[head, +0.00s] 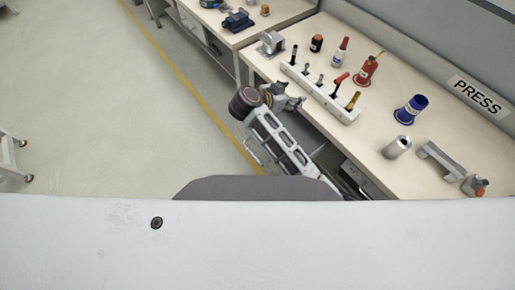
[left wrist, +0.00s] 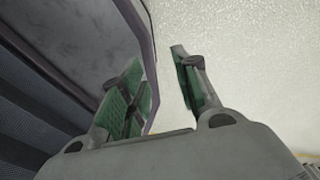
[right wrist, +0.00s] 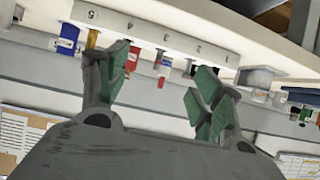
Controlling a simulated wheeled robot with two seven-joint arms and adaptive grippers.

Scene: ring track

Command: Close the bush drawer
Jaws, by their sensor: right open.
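My right gripper (head: 288,98) is open and empty at the near edge of the workbench, beside the white tool rack. In the right wrist view its green-padded fingers (right wrist: 162,85) are apart, with the numbered rack beyond them. My left gripper (left wrist: 162,85) shows only in its own wrist view; its fingers are apart with nothing between them, over pale floor. I cannot make out a drawer marked for bushes. A grey unit (head: 354,174) shows partly under the bench edge, beside my right arm; my arm and body hide much of it, and I cannot tell whether it is a drawer.
The workbench (head: 345,140) carries a white rack (head: 318,92) with several tools, a red spool (head: 367,70), a blue spool (head: 411,109), a silver cylinder (head: 397,147) and a grey bracket (head: 441,163). Another bench (head: 285,12) stands behind. The floor (head: 100,100) at left is mostly clear.

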